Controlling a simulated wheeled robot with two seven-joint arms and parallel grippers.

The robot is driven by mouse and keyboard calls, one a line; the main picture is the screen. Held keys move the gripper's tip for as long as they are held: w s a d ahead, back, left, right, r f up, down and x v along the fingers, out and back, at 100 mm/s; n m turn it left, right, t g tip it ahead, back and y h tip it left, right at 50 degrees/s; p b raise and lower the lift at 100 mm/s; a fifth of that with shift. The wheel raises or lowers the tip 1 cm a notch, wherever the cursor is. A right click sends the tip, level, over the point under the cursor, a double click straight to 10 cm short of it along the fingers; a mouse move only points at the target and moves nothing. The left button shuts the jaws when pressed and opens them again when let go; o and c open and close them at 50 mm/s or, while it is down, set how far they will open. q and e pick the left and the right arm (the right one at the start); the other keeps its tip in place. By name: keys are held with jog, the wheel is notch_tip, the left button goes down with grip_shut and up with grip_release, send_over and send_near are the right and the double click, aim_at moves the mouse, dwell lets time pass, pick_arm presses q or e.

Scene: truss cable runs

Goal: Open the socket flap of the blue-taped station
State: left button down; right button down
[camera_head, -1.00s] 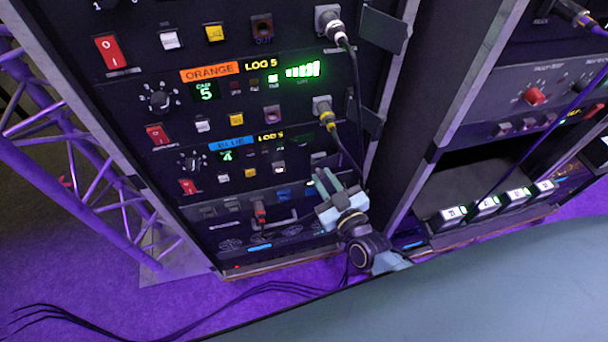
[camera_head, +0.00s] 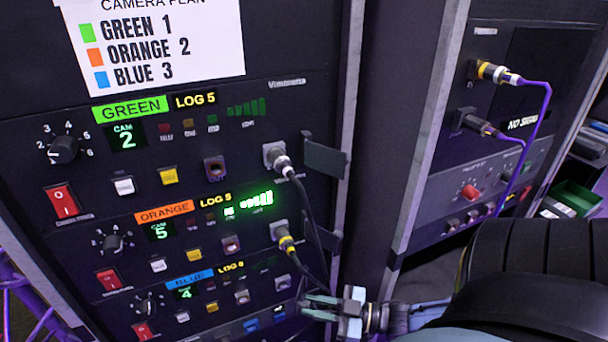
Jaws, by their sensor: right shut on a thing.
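The blue-taped station, with its blue label (camera_head: 189,281) and a display reading 4, is the lowest labelled row on the rack. Its socket (camera_head: 281,283) shows at the row's right end with no cable plugged in. My right gripper (camera_head: 312,305) comes in from the right, just right of and below this socket. It is shut on the socket flap (camera_head: 302,288), which I see almost edge-on as a thin dark piece at the fingertips; its exact angle is hard to tell. My left gripper is not in view.
The orange station (camera_head: 164,208) above has a yellow-ringed cable plug (camera_head: 284,238) in its socket. The green station (camera_head: 130,106) has a grey plug (camera_head: 280,162) and an open flap (camera_head: 326,159). Their black cables hang close to my right gripper. A second rack stands right.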

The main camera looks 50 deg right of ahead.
jog(key=shift+s+f+y, duration=0.1)
jog(key=shift+y, duration=0.2)
jog(key=c, duration=1.3)
grip_release()
jog(key=shift+d, duration=0.1)
jog(key=v, duration=1.3)
jog(key=shift+s, duration=0.2)
jog(key=shift+c, duration=0.2)
